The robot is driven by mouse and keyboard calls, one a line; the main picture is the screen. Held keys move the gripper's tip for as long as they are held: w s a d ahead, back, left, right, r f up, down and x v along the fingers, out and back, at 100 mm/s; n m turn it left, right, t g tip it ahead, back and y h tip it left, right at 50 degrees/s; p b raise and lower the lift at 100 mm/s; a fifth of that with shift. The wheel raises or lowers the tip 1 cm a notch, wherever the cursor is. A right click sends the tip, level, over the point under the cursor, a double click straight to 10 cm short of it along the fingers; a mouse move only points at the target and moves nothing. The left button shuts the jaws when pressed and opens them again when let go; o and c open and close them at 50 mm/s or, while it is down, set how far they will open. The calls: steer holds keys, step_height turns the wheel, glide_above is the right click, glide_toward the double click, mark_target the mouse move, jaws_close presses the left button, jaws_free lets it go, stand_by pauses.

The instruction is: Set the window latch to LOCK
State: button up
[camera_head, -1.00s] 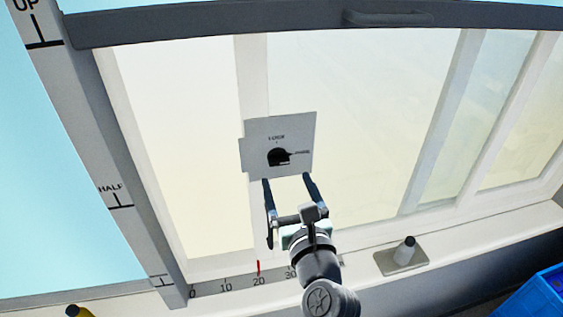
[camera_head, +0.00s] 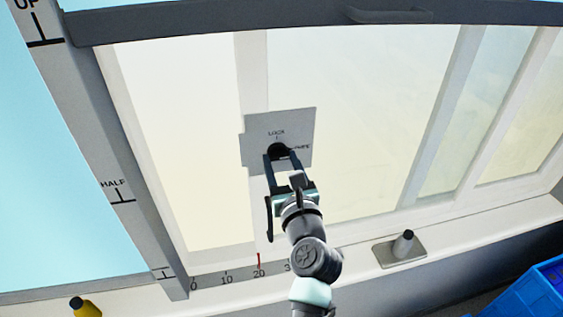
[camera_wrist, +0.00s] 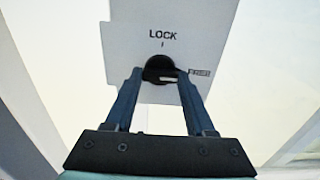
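The window latch is a dark round knob (camera_wrist: 160,67) on a pale square plate (camera_wrist: 205,25) fixed to the window frame; in the head view the plate (camera_head: 295,125) is tilted. LOCK is printed above the knob with a small tick under it. A second label (camera_wrist: 200,72), too small to read surely, is to the knob's right. The knob's light-edged bar seems to point right, towards that label. My gripper (camera_wrist: 160,76) is open, with one blue-grey finger on each side of the knob. I cannot tell whether the fingers touch it. The gripper (camera_head: 282,155) partly hides the knob in the head view.
A sill with a numbered scale (camera_head: 240,277) and a red mark runs below the window. A blue crate (camera_head: 535,295) is at lower right, and a yellow object (camera_head: 86,308) at lower left.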

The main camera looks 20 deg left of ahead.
jaws_close()
steer(key=shift+n, duration=0.3)
steer(key=n+b, duration=0.1)
steer(key=n, duration=0.2)
steer(key=shift+f, duration=0.1)
steer(key=n+b, duration=0.2)
steer(key=n, duration=0.3)
steer(key=shift+n+b, duration=2.7)
steer(key=shift+n, duration=1.9)
